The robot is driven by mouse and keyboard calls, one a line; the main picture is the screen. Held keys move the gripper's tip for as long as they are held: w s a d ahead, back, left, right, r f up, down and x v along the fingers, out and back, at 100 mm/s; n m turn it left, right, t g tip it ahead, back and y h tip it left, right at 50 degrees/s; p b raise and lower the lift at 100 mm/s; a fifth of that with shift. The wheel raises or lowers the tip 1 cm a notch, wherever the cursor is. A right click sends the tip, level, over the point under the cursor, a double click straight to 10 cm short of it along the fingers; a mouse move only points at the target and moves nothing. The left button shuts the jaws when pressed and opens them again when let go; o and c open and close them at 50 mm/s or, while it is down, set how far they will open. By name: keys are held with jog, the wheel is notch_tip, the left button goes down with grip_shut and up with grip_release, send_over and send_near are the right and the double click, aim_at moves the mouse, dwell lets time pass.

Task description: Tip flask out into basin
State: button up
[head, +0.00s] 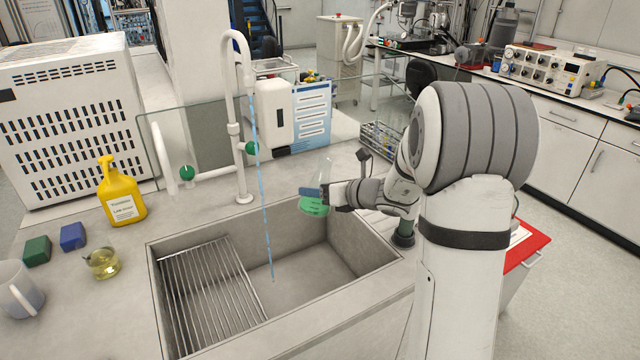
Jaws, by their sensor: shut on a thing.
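A clear conical flask (315,200) with green liquid in its lower part is held upright at the right side of the basin's back rim. My gripper (318,191) is shut on the flask, reaching it from the right. The grey basin (340,245) is sunk into the counter, with a wire rack (212,290) on its left floor. A thin blue stream of water runs from the white tap (240,110) down into the basin. The flask is to the right of this stream.
A yellow bottle (121,192), a green block (37,250), a blue block (73,236), a small beaker of yellow liquid (103,263) and a mug (18,290) stand left of the basin. A glass screen (200,140) and white dispenser (274,112) stand behind.

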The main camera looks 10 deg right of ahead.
aim_at(315, 214)
jog(key=shift+m+y, duration=0.4)
jog(key=shift+m, duration=0.3)
jog(key=shift+a+f+b, duration=0.1)
jog(key=shift+f+b, duration=0.85)
jog(key=shift+f, duration=2.2)
jog(key=shift+s+a+f+m+g+p, duration=0.3)
jog(key=shift+s+a+m+p, duration=0.2)
jog(key=shift+a, duration=0.1)
jog(key=s+a+m+y+p, duration=0.1)
jog(key=m, duration=0.1)
jog(key=s+a+m+y+p, duration=0.1)
jog(key=a+m+p, duration=0.1)
jog(key=s+a+m+y+p, duration=0.1)
jog(key=m, duration=0.1)
jog(key=shift+s+a+r, duration=0.1)
jog(key=shift+a, duration=0.3)
notch_tip(315, 214, up, 3)
jog(key=m+p, duration=0.2)
jog(key=m+y+p, duration=0.1)
jog(key=p, duration=0.2)
jog(key=shift+s+a+m+y+p, duration=0.1)
jog(key=shift+m+y+p, duration=0.2)
jog(key=shift+m, duration=0.1)
jog(key=shift+c, duration=0.2)
jog(key=r+m+p, duration=0.1)
jog(key=r+m+t+p, duration=0.1)
jog(key=m+p, duration=0.1)
jog(key=shift+d+y+p, duration=0.2)
jog(key=shift+y+p, duration=0.1)
